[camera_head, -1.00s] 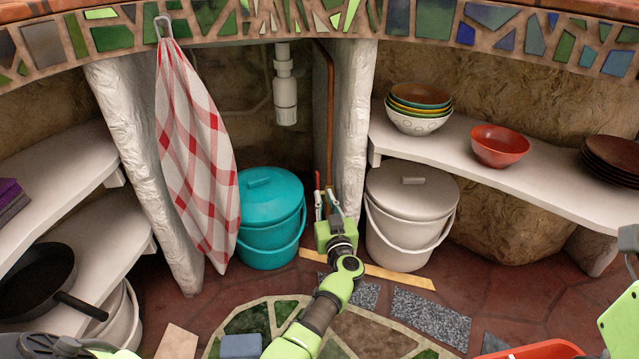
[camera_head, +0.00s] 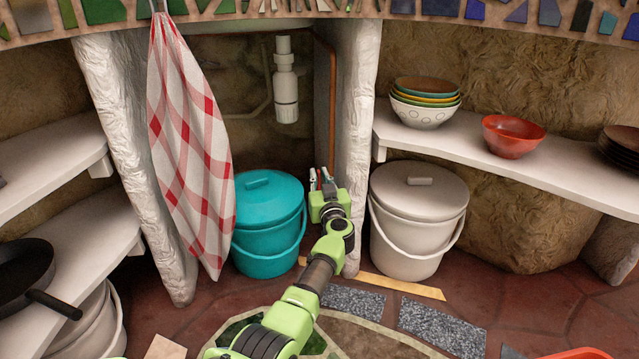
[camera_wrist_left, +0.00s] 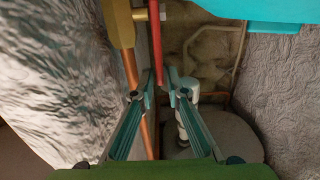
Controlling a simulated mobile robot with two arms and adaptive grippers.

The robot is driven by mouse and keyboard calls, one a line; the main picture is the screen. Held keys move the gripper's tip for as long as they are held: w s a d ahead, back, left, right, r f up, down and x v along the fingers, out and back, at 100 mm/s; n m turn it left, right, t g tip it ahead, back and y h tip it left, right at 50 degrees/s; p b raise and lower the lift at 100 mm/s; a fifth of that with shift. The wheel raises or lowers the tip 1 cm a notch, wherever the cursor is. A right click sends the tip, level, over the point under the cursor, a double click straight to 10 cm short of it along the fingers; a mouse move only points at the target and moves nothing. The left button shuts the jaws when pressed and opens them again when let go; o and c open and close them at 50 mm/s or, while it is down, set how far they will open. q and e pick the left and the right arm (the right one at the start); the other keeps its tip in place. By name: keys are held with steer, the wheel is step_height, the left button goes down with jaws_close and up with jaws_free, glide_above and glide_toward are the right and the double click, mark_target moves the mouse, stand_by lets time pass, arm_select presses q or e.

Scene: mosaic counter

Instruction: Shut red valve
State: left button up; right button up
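The red valve handle (camera_wrist_left: 156,45) is a long thin lever in the left wrist view, beside a brass-coloured valve body (camera_wrist_left: 122,22) on a copper pipe (camera_wrist_left: 131,70). My left gripper (camera_wrist_left: 162,80) is open, with its two fingertips apart and the lever's lower end near the gap between them. I cannot tell whether a finger touches it. In the head view my left gripper (camera_head: 322,178) is at the back, beside the white pillar and under the counter. The valve is mostly hidden there by the gripper. My right gripper is in neither view now.
A teal lidded bucket (camera_head: 268,228) stands left of my gripper and a whitish lidded bucket (camera_head: 414,225) stands right. The rough white pillar (camera_head: 356,130) is close by. A checked towel (camera_head: 190,145) hangs at left. Bowls (camera_head: 425,103) stand on the right shelf (camera_head: 480,150).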

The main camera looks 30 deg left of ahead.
arm_select(q)
steer(key=shift+w, duration=0.1)
jaws_close()
